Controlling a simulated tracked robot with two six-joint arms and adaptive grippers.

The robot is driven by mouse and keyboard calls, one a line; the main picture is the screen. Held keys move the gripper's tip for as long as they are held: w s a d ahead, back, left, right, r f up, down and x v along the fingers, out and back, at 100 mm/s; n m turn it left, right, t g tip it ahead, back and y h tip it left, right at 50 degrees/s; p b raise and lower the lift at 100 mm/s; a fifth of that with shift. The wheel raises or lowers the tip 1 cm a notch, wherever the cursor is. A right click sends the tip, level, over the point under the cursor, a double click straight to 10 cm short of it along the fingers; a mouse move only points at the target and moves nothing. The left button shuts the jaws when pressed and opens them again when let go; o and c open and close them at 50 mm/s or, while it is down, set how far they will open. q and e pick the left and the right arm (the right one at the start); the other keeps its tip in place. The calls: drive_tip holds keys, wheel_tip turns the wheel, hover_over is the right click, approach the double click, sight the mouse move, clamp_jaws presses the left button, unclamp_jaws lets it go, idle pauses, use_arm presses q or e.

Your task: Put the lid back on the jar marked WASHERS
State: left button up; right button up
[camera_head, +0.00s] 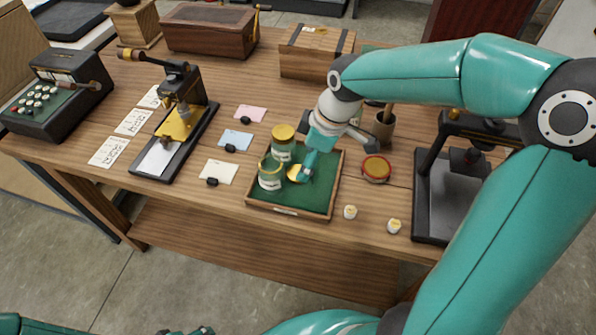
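A green-lined wooden tray (321,194) holds two glass jars. The rear jar (281,154) wears a gold lid; the front jar (270,178) stands upright with its top open. Their labels are too small to read. A loose gold lid (294,173) is just right of the front jar, apart from its mouth. My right gripper (304,175) reaches down to this lid from above and covers its right side; whether its fingers grip the lid is unclear. Only a small part of my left gripper (193,331) shows at the bottom edge, its fingers not clear.
A red-topped round tin (376,168) stands right of the tray, and two small white pots (350,212) stand in front. A brown cup (384,128) is behind my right gripper. A black press (440,200) stands at right, a hand stamp (181,118) at left.

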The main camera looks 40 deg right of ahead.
sight(297, 172)
drive_tip(key=shift+w+x, duration=0.25)
drive_tip(key=shift+x, duration=1.05)
drive_tip(key=shift+w+x, duration=0.2)
drive_tip(key=shift+x, duration=1.1)
drive_tip(key=shift+r, duration=0.1)
drive_tip(key=c, duration=0.8)
